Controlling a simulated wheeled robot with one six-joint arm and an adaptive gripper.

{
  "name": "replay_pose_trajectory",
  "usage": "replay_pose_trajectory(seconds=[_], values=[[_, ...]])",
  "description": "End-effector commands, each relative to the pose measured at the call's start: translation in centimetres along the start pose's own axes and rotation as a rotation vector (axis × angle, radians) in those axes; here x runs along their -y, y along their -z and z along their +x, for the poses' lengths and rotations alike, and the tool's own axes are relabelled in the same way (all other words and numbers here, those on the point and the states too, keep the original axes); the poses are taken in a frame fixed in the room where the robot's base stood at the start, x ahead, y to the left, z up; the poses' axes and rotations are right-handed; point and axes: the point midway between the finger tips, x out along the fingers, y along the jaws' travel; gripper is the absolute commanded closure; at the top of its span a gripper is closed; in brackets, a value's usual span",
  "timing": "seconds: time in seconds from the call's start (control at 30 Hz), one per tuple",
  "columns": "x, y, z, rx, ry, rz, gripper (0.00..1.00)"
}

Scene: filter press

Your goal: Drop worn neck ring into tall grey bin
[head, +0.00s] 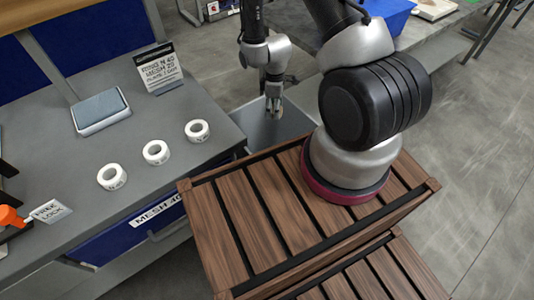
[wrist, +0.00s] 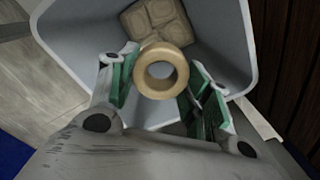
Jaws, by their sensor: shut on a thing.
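My gripper (wrist: 155,90) is shut on a tan ring, the worn neck ring (wrist: 146,76), which sits between its green-lined fingers. The tall grey bin (wrist: 75,62) opens below them in the wrist view, and the ring appears over its mouth. In the head view my gripper (head: 274,108) points down above the grey bin (head: 262,132), between the bench and the wooden crate. The ring is too small to make out there. My arm and the crate hide part of the bin.
Three white rings (head: 156,152) stand in a row on the grey bench (head: 160,205), near a small scale-like device (head: 101,110) and a sign (head: 159,68). A slatted wooden crate (head: 240,215) borders the bin. A tan padded thing (wrist: 160,20) lies inside the bin.

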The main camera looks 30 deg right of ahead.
Motion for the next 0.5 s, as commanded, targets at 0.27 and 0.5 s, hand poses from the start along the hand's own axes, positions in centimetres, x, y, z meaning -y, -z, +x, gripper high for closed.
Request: replay_pose_trajectory(seconds=[0.27,0.5], values=[[0.4,-0.5,1.9,0.001,0.001,-0.038,0.74],[0.4,-0.4,4.8,0.001,0.002,-0.036,0.74]])
